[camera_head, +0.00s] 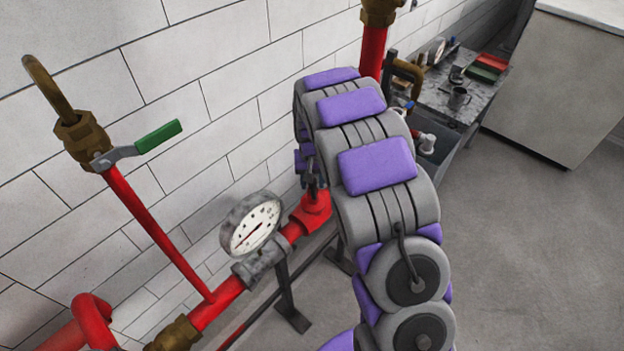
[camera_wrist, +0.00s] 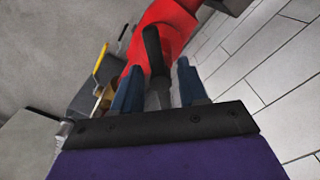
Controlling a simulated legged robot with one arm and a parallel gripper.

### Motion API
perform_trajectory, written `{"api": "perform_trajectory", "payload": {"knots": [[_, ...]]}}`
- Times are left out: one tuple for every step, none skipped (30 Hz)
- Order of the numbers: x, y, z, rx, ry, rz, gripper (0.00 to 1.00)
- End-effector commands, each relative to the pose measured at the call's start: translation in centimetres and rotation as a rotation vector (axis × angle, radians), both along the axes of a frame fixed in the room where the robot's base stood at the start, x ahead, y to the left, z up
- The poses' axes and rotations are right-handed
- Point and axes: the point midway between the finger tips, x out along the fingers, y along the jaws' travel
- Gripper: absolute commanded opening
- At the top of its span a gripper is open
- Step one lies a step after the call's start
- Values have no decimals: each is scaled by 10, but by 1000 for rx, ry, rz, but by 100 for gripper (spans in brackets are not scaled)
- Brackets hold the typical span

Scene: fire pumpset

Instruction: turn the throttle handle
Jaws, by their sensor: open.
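A lever with a black rounded grip and a grey shank, which looks like the throttle handle (camera_wrist: 152,48), shows in the wrist view in front of a red pipe (camera_wrist: 172,24). My gripper (camera_wrist: 159,67) is open, with one blue-grey finger on each side of the lever. A gap shows between the lever and the right finger; the left finger is closer, and I cannot tell whether it touches. In the head view my arm covers most of this spot, and the lever cannot be made out clearly beside the red fitting (camera_head: 313,210).
A round gauge (camera_head: 251,225) sits on the red pipe at left. A green-handled valve (camera_head: 157,137) stands near the white brick wall (camera_head: 225,65). A cluttered grey table (camera_head: 447,100) and a pale cabinet (camera_head: 560,80) stand at the back right. The right floor is clear.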

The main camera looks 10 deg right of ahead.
Motion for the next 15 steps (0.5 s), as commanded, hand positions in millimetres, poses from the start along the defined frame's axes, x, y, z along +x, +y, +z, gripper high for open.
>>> {"api": "perform_trajectory", "payload": {"knots": [[0,0,0,0,0,0,43],[0,0,1,0,0,0,43],[0,0,3,0,0,0,43],[0,0,5,0,0,0,43],[0,0,8,0,-1,0,43],[1,0,13,0,-1,0,43],[1,0,18,0,-2,0,43],[1,0,23,0,-4,0,43],[1,0,31,0,-7,0,43],[2,0,37,0,-8,0,43],[2,0,44,0,-7,0,43],[1,0,53,-1,-6,0,43],[2,0,59,-1,-7,0,43],[2,0,66,-1,-8,1,43],[1,0,75,-1,-5,1,43]]}}
